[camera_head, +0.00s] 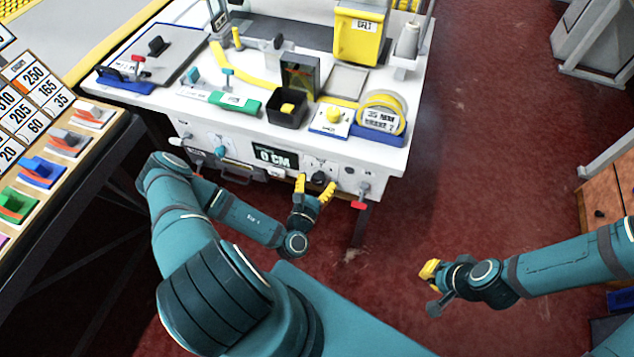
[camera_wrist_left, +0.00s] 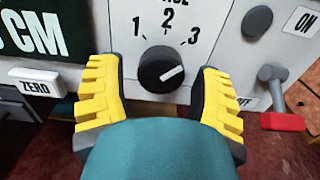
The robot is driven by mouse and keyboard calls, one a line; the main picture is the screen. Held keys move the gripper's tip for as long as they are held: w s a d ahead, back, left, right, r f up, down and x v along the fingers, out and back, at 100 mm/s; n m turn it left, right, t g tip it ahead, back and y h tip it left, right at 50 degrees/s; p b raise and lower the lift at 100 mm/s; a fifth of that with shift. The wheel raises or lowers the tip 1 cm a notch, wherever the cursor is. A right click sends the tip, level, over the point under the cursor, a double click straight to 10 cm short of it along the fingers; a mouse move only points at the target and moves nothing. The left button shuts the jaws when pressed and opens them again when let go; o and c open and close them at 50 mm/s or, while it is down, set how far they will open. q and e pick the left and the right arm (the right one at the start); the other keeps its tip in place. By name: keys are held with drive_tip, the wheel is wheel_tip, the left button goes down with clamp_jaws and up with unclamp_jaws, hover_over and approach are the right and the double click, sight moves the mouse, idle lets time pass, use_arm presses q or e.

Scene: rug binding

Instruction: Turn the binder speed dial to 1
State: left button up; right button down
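A black dial (camera_wrist_left: 161,69) with a white pointer line sits on the white front panel of the bench in the left wrist view. The numbers 1, 2 and 3 stand around its top. The pointer points right and slightly up, on the side of the 3. The label above is cut off, with "NCE" showing. My left gripper (camera_wrist_left: 160,88) is open, with one yellow finger on each side of the dial and gaps to it. In the head view, this gripper (camera_head: 314,187) is at the bench front. My right gripper (camera_head: 431,269) hangs over the floor, away from the bench.
A "0 CM" display (camera_head: 275,157) is left of the dial, with a ZERO button (camera_wrist_left: 40,87) below it. A red-handled lever (camera_wrist_left: 282,120) and another black knob (camera_wrist_left: 257,22) are to the right. A rack of coloured pieces (camera_head: 45,170) stands at left.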

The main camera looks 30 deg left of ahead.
use_arm(q)
drive_tip(key=c, duration=0.8)
drive_tip(key=shift+c, duration=0.2)
drive_tip(key=n+p, duration=0.2)
drive_tip(key=shift+r+n+p, duration=0.15)
drive_tip(key=shift+n+p, duration=0.2)
drive_tip(key=shift+n, duration=0.05)
drive_tip(key=n+p, duration=0.2)
drive_tip(key=n, duration=0.1)
drive_tip(key=shift+d+n, duration=0.15)
drive_tip(key=shift+n, duration=0.15)
drive_tip(key=n+p, duration=0.1)
drive_tip(key=n, duration=0.1)
drive_tip(key=shift+n, duration=0.4)
drive_tip(key=n, duration=0.2)
drive_tip(key=shift+n, duration=0.4)
drive_tip(key=n, duration=0.3)
drive_tip(key=shift+d+r+p, duration=0.1)
drive_tip(key=shift+p, duration=0.25)
drive_tip(key=shift+n, duration=1.4)
drive_tip(key=shift+r, duration=0.1)
